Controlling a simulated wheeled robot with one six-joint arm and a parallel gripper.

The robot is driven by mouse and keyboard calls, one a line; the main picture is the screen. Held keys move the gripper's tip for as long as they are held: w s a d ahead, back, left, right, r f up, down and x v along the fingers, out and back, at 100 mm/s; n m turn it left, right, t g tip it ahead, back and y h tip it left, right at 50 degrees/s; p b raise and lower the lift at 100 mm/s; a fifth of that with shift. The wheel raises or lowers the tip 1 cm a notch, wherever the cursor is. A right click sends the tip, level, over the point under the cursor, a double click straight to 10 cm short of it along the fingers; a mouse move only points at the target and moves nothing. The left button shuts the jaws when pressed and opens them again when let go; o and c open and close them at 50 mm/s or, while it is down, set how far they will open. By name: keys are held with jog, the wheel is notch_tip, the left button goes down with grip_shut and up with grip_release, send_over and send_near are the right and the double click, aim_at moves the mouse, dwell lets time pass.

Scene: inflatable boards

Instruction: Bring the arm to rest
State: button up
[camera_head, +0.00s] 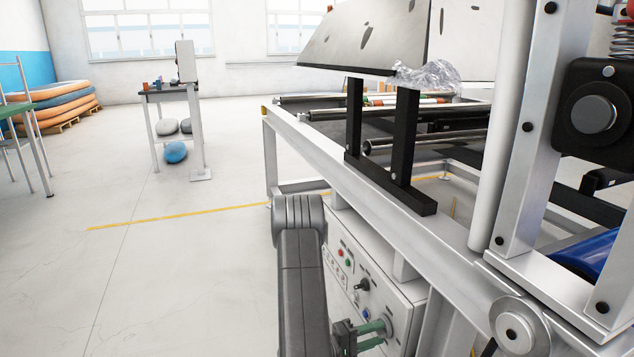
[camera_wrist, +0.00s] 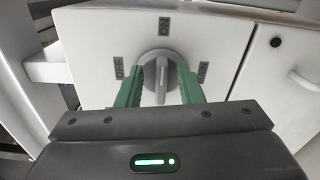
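My gripper (camera_head: 376,335) is at the front of a white control box on the machine frame, low in the head view. In the wrist view, the green fingers of my gripper (camera_wrist: 160,70) stand apart on either side of a grey rotary knob (camera_wrist: 162,82). A gap shows between each finger and the knob's raised grip, so it is open around it. The knob's grip points up towards the ON label (camera_wrist: 164,27). The OFF label (camera_wrist: 118,67) is at left and a third label (camera_wrist: 203,70) at right. My arm reaches down from the head view's middle.
The machine frame (camera_head: 330,150) with rollers fills the right side. Its control box (camera_head: 405,300) carries buttons. A small table (camera_head: 170,95) stands at the back left, near stacked inflatable boards (camera_head: 60,105). The floor (camera_head: 150,270) to the left is clear.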

jog(key=shift+w+r+n+p, duration=0.1)
jog(key=shift+r+n+p, duration=0.05)
jog(key=shift+n+p, duration=1.15)
jog(key=shift+r+n+p, duration=0.15)
jog(key=shift+n+p, duration=0.85)
jog(key=shift+p, duration=0.45)
